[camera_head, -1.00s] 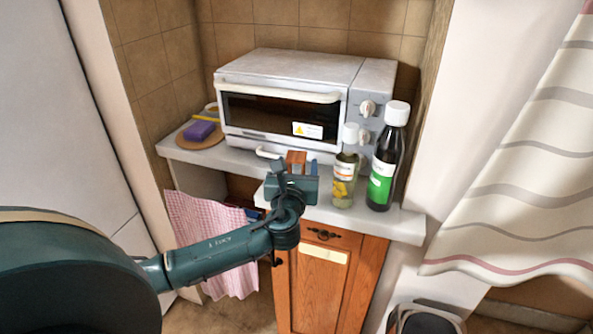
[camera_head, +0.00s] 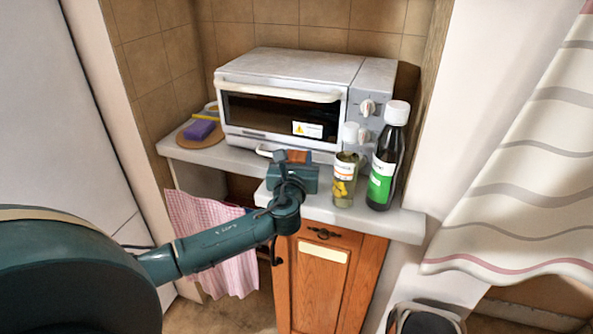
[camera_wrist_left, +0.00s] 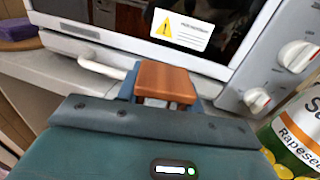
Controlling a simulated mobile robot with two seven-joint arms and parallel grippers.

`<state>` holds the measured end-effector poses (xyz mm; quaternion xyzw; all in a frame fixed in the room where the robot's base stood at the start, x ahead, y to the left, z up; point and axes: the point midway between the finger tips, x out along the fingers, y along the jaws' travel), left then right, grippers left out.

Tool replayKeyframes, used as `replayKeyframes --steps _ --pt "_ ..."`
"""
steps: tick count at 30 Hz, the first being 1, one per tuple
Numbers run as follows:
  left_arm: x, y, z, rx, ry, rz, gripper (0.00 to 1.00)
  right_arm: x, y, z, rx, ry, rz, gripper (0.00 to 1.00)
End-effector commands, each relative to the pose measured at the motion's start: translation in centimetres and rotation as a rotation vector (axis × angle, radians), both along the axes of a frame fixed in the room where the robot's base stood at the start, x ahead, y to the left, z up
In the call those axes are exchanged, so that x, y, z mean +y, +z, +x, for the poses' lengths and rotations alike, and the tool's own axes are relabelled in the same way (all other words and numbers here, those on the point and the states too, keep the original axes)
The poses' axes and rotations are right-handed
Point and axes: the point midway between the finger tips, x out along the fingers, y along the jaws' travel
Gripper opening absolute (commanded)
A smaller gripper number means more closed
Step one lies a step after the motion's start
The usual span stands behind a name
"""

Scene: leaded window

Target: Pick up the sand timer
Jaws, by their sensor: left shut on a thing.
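The sand timer (camera_head: 299,156) shows only as a brown wooden end, in front of the toaster oven. In the left wrist view its square wooden top (camera_wrist_left: 166,80) stands just past my gripper body, with a bit of pale glass under it. My left gripper (camera_head: 297,165) is shut on the sand timer, with blue-grey fingers at its sides. The gripper body hides the timer's lower part, so I cannot tell whether it touches the counter. My right gripper is in neither view.
The white toaster oven (camera_head: 290,75) stands close behind the timer. An oil bottle (camera_head: 344,180) and a dark bottle with a green label (camera_head: 387,160) stand close to the right. A purple sponge (camera_head: 198,130) lies on a round board at the left of the counter (camera_head: 395,222).

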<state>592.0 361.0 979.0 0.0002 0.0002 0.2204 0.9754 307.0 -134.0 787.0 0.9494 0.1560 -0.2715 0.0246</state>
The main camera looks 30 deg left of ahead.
Motion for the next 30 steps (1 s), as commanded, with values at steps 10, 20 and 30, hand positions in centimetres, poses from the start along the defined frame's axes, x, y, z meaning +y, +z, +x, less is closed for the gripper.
replayKeyframes --steps 10,20,30 --pt "0.0 0.2 0.0 -0.001 0.000 0.000 0.13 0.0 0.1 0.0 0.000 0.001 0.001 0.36" --pt "0.0 6.0 0.0 -0.006 0.000 -0.001 0.13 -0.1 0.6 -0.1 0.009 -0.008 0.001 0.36" --pt "-1.5 8.3 -1.1 0.005 -0.038 -0.002 0.13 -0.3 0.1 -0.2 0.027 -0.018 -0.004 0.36"
